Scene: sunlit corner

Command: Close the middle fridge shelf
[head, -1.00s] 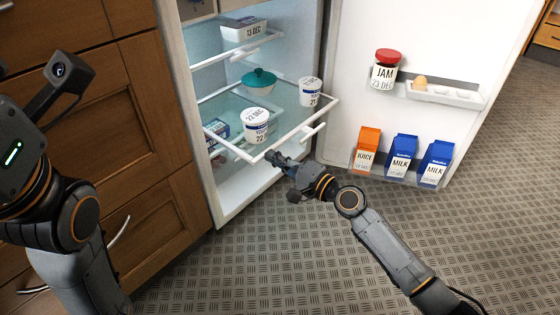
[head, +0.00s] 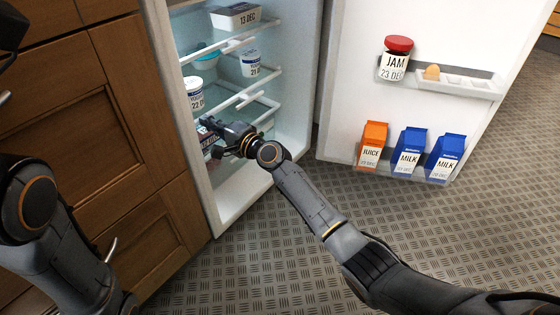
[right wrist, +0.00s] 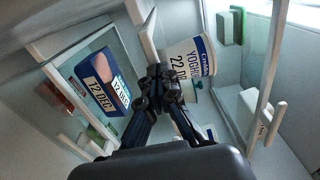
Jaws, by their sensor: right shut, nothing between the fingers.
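The middle fridge shelf (head: 262,82) is inside the fridge in the head view, with its white front rail near the opening. I cannot tell whether it is fully in. It holds a yoghurt cup (head: 194,94) at the left, another yoghurt cup (head: 250,63) at the right and a teal-lidded bowl (head: 207,61) behind. My right gripper (head: 208,126) is shut and empty at the shelf's front left. In the right wrist view its fingers (right wrist: 160,85) are in front of a yoghurt cup (right wrist: 188,62); contact with the shelf is unclear. My left gripper is out of view.
The fridge door (head: 350,80) stands wide open at right, holding jam (head: 396,60), an egg, juice (head: 372,145) and milk cartons. An upper shelf holds a white tub (head: 236,16). Wooden drawers (head: 80,140) stand at left. The floor (head: 260,240) is clear.

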